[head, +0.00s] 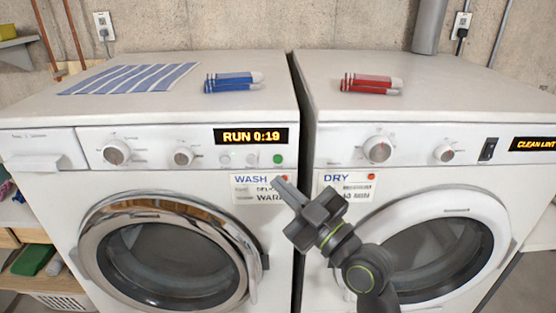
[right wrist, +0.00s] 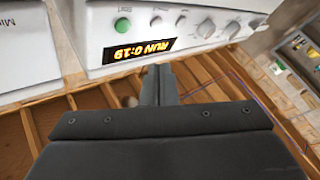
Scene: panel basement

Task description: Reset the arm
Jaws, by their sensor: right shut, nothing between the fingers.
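My right gripper (head: 279,183) is shut and empty in the head view. It is in front of the gap between the two machines, by the WASH and DRY labels. Its closed fingers (right wrist: 159,84) also show in the right wrist view, below the washer's display. The washer (head: 160,170) stands at left with its round door closed; its display (head: 251,136) reads RUN 0:19. A green button (head: 277,159) sits below the display. The dryer (head: 440,180) stands at right, its round door closed, with a CLEAN LINT display (head: 533,144). My left gripper is not in view.
A shelf with a green item (head: 33,259) stands at far left. Concrete wall and outlets are behind.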

